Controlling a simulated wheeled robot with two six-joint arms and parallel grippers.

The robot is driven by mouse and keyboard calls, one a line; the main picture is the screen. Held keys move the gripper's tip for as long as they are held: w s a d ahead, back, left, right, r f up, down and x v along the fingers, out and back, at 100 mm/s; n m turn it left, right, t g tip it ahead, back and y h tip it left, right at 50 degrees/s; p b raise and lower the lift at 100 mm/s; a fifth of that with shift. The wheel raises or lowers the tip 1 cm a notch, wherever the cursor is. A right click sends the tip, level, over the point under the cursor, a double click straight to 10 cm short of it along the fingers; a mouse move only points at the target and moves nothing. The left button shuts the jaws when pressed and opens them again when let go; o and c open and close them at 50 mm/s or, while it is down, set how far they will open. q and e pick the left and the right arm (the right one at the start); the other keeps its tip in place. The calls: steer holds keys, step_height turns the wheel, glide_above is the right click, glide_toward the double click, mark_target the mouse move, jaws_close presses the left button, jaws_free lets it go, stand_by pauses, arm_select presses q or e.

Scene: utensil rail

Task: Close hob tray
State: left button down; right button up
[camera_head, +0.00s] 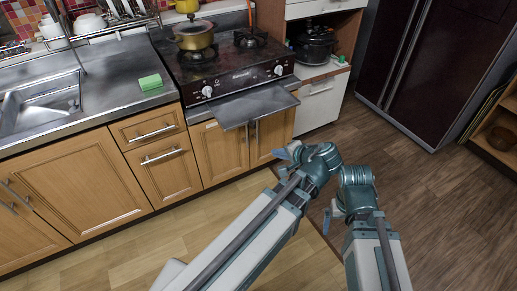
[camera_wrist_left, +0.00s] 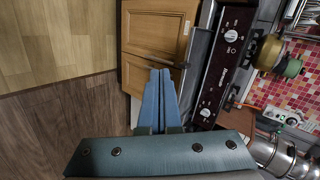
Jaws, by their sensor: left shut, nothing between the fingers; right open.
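The hob tray (camera_head: 255,105) is a flat grey metal tray sticking out below the hob's dark control panel (camera_head: 236,83), so it stands open. In the left wrist view, which is turned sideways, a grey strip between the panel and the wooden doors looks like the tray (camera_wrist_left: 199,55). My left gripper (camera_head: 284,154) is in front of and lower than the tray's right part, apart from it. Its blue fingers (camera_wrist_left: 159,75) are together and empty. My right gripper (camera_head: 328,220) is open, further right and nearer, over the floor; its fingers are small and partly hidden.
A yellow pot (camera_head: 194,36) stands on the hob's left burner. A green sponge (camera_head: 150,82) lies on the counter by the sink (camera_head: 45,103). Wooden cabinet doors (camera_head: 238,150) are below the tray. A dark fridge (camera_head: 430,70) stands right. The floor in front is clear.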

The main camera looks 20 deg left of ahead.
arm_select(q)
steer(key=w+a+f+m+t+y+b, duration=0.2)
steer(key=w+f+t+y+b, duration=0.3)
steer(key=b, duration=1.4)
step_height(320, 180, down, 4)
steer(key=shift+w+a+r+m, duration=0.25)
steer(key=shift+w+m, duration=0.25)
steer(key=shift+w, duration=0.7)
arm_select(e)
step_height(320, 180, down, 22)
steer(key=shift+r, duration=0.1)
